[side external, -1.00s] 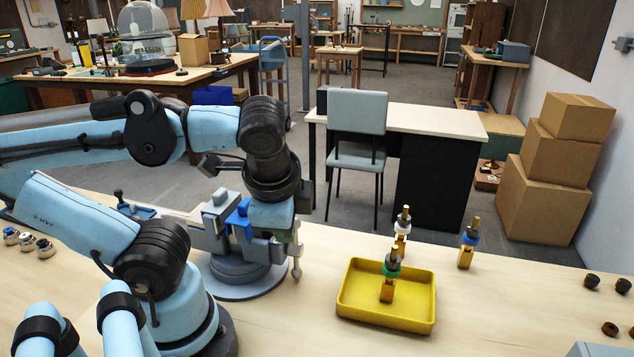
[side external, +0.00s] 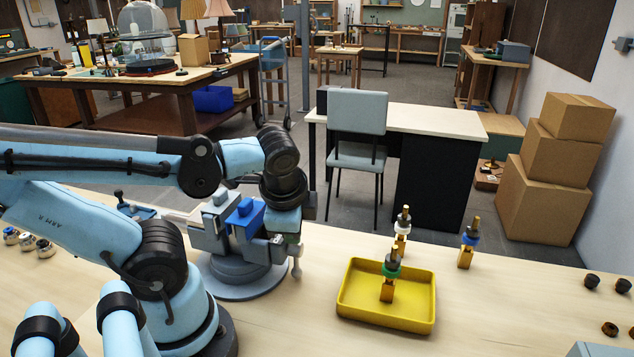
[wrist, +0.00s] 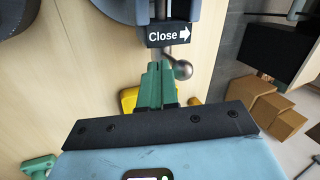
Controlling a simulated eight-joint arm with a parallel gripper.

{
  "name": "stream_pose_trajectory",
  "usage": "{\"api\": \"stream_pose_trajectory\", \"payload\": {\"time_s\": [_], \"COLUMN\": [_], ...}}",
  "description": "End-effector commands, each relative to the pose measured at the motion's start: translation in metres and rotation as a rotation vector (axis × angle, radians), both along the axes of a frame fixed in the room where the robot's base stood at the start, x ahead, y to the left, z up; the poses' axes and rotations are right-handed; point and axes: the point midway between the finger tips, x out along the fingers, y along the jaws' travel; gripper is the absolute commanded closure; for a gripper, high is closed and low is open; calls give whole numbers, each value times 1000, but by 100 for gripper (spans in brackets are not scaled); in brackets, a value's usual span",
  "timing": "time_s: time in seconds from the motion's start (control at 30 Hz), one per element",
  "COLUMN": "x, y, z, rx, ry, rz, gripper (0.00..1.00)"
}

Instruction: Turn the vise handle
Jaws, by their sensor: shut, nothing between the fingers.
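The grey vise (side external: 237,262) stands on its round base on the wooden bench, with blue parts (side external: 246,212) at its jaws. Its handle (side external: 297,262) is a thin, roughly upright bar with a ball end at the vise's right side. In the wrist view the handle's metal ball (wrist: 181,69) shows just right of my fingertips, below a dark block marked "Close" (wrist: 167,35) with a right-pointing arrow. My gripper (wrist: 156,68) has green fingers, shut together and empty, close beside the handle; contact cannot be told. In the side view my wrist mostly hides the fingers.
A yellow tray (side external: 358,308) sits right of the vise, holding a brass-based lamp part with a green ring (side external: 390,275). Two similar parts, one with a white ring (side external: 401,232) and one with a blue ring (side external: 468,243), stand behind it.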

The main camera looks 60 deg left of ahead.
Motion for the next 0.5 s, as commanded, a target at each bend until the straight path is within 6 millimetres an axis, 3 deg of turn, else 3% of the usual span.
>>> {"api": "stream_pose_trajectory", "payload": {"time_s": [0.5], "x": [1], "y": [2], "z": [1], "rx": [-17], "ry": [18], "rz": [3], "gripper": [100]}}
